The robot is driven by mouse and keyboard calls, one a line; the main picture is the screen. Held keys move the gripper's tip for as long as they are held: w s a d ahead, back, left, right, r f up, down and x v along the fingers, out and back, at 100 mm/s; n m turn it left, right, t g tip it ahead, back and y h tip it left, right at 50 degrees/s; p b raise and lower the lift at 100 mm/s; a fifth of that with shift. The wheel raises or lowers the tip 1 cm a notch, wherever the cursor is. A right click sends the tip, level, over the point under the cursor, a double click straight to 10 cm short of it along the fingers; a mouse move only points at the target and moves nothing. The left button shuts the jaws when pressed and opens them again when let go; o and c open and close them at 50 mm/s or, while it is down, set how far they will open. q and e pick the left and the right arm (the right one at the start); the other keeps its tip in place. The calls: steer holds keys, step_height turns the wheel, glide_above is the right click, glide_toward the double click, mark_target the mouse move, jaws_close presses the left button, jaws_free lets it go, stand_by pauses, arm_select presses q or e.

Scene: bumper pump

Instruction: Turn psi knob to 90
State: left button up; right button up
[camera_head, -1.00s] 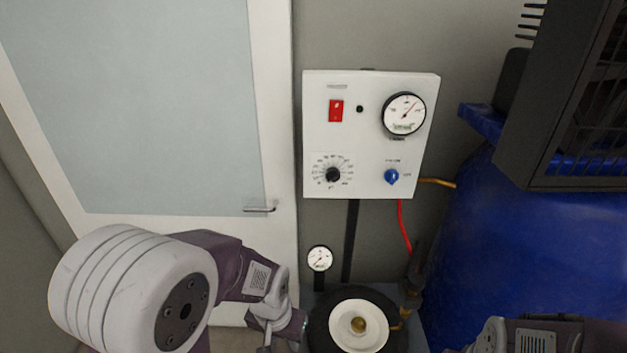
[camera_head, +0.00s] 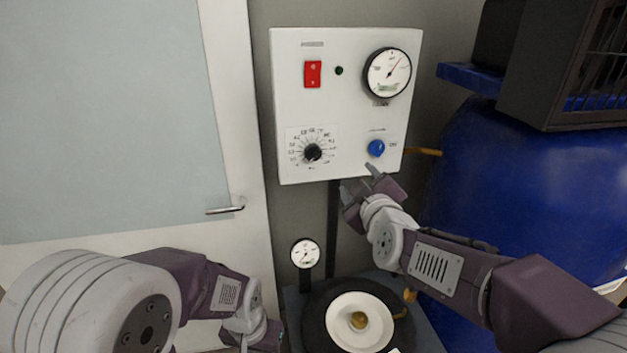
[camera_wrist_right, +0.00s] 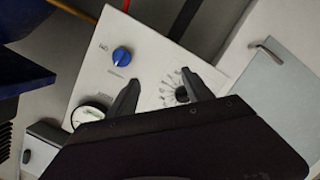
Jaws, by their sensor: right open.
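The psi knob (camera_head: 313,152) is a small black knob inside a printed number scale, low on the left of a white control panel (camera_head: 346,110). In the right wrist view the knob (camera_wrist_right: 182,96) shows beside the inner side of the right-hand finger. My right gripper (camera_head: 357,177) is open and empty, just below the panel's lower edge in the head view, right of and below the knob. Its two fingers (camera_wrist_right: 160,77) are apart in the wrist view. My left gripper (camera_head: 262,336) is low in the head view, far below the panel; its jaws are unclear.
The panel also bears a red switch (camera_head: 312,74), a round gauge (camera_head: 387,72) and a blue knob (camera_head: 376,148). A smaller gauge (camera_head: 305,253) stands below, near a round white-topped part (camera_head: 346,322). A blue tank (camera_head: 500,190) is right; a door (camera_head: 110,120) is left.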

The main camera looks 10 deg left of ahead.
mark_target(316, 157)
steer(key=s+a+r+n+t+y+b, duration=0.1)
steer(key=s+a+r+n+y+b, duration=0.1)
steer(key=a, duration=0.5)
steer(key=p+x, duration=0.1)
steer(key=x, duration=0.8)
steer(key=shift+s+a, duration=0.1)
jaws_close()
arm_select(q)
step_height(316, 157, down, 3)
steer(key=shift+d+f, duration=0.1)
steer(key=shift+d, duration=0.05)
arm_select(e)
steer(key=shift+m, duration=0.3)
